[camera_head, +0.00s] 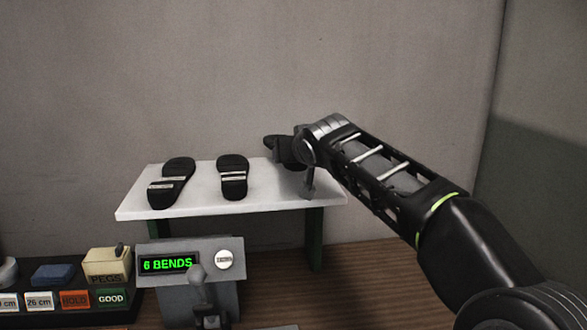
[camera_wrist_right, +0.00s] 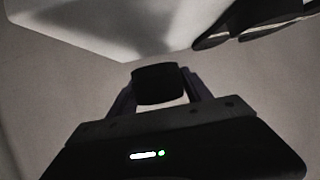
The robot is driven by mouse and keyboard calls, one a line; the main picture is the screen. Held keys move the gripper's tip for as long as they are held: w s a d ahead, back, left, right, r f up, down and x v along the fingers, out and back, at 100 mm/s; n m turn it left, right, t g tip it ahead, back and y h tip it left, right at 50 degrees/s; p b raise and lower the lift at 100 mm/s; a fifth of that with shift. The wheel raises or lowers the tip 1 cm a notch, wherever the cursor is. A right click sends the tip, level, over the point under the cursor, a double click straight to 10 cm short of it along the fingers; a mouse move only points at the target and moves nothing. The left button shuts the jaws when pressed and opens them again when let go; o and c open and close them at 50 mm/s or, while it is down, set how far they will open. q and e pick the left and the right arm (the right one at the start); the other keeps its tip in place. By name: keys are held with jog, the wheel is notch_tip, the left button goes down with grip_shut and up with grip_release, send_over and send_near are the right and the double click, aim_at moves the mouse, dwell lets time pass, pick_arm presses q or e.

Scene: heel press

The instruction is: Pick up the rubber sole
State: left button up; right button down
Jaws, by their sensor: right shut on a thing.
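Two black sandal-like pieces with pale bands, one at the left (camera_head: 172,182) and one in the middle (camera_head: 233,177), lie apart on the white shelf (camera_head: 205,206). My right gripper (camera_head: 290,152) is over the shelf's right end, partly hidden by its own wrist. It is shut on a dark rubber sole, whose rounded dark end (camera_head: 272,141) shows left of the wrist. In the right wrist view the sole's blunt black end (camera_wrist_right: 160,84) sits between the fingers, clear of the pale shelf (camera_wrist_right: 110,35). The rest of the held sole is hidden. My left gripper is not in view.
Below the shelf stands a grey box with a "6 BENDS" display (camera_head: 169,263), a round white button (camera_head: 224,260) and a lever knob (camera_head: 197,272). The wooden table (camera_head: 350,270) is clear on the right.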

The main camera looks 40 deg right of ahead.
notch_tip(320, 180, up, 2)
jog(key=s+a+b, duration=0.2)
jog(key=s+a, duration=0.2)
jog(key=s, duration=0.4)
jog(key=s+a+b, duration=0.3)
jog(key=s+a, duration=0.2)
jog(key=s, duration=0.4)
jog(key=shift+a+f+b, duration=0.25)
jog(key=shift+b, duration=0.05)
jog(key=shift+s, duration=0.1)
